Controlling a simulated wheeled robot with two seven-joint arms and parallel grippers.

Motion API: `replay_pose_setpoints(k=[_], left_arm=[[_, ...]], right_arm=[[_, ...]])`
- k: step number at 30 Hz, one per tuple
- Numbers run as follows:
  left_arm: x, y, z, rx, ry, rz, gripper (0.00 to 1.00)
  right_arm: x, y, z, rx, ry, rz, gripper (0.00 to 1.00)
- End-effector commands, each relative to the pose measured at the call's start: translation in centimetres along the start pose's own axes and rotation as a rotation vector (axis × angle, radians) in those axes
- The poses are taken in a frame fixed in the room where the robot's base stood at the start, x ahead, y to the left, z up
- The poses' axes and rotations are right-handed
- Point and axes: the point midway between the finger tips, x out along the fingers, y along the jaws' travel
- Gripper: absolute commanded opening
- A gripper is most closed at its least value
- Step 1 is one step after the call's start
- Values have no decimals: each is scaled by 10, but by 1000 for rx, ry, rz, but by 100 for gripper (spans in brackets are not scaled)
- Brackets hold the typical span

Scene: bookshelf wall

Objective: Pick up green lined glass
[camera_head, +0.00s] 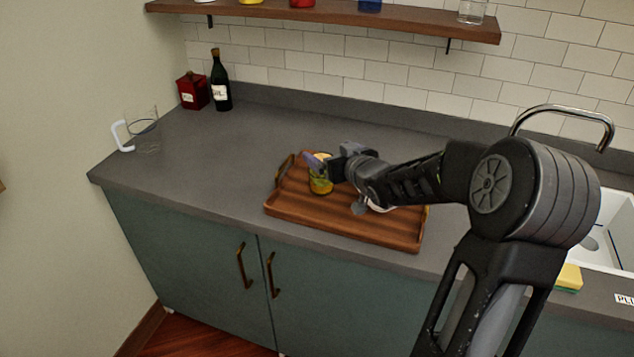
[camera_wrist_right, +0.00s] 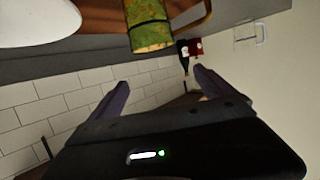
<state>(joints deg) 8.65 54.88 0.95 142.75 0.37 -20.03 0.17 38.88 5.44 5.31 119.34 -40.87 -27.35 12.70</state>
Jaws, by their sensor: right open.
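The green lined glass (camera_head: 321,184) is yellow-green with a dark band and stands at the left part of the wooden tray (camera_head: 340,224). In the right wrist view the glass (camera_wrist_right: 149,26) shows at the top, ahead of my fingers and apart from them in the picture. My right gripper (camera_head: 318,163) is at the glass in the head view and hides part of it. In the wrist view its two fingers (camera_wrist_right: 160,80) are spread with nothing between them. Whether a finger touches the glass cannot be told. My left gripper is not in view.
A white round dish (camera_head: 380,207) is on the tray, partly hidden by my arm. A clear mug (camera_head: 146,132), a dark bottle (camera_head: 220,85) and a red box (camera_head: 193,91) stand at the back left. The sink (camera_head: 610,225) is right. A shelf (camera_head: 340,15) hangs above.

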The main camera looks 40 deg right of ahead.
Motion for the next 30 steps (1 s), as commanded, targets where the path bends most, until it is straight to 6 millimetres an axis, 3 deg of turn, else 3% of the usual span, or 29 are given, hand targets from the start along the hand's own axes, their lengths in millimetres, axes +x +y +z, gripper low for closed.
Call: replay_pose_setpoints(k=[1,9,22,30], left_arm=[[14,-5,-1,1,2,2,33],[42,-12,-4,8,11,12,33],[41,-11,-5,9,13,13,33],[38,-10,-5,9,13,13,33]], right_arm=[[5,0,15,0,-1,0,93],[14,0,46,0,-1,0,93],[16,0,45,1,-1,-1,93],[39,0,45,1,-2,-1,93]])
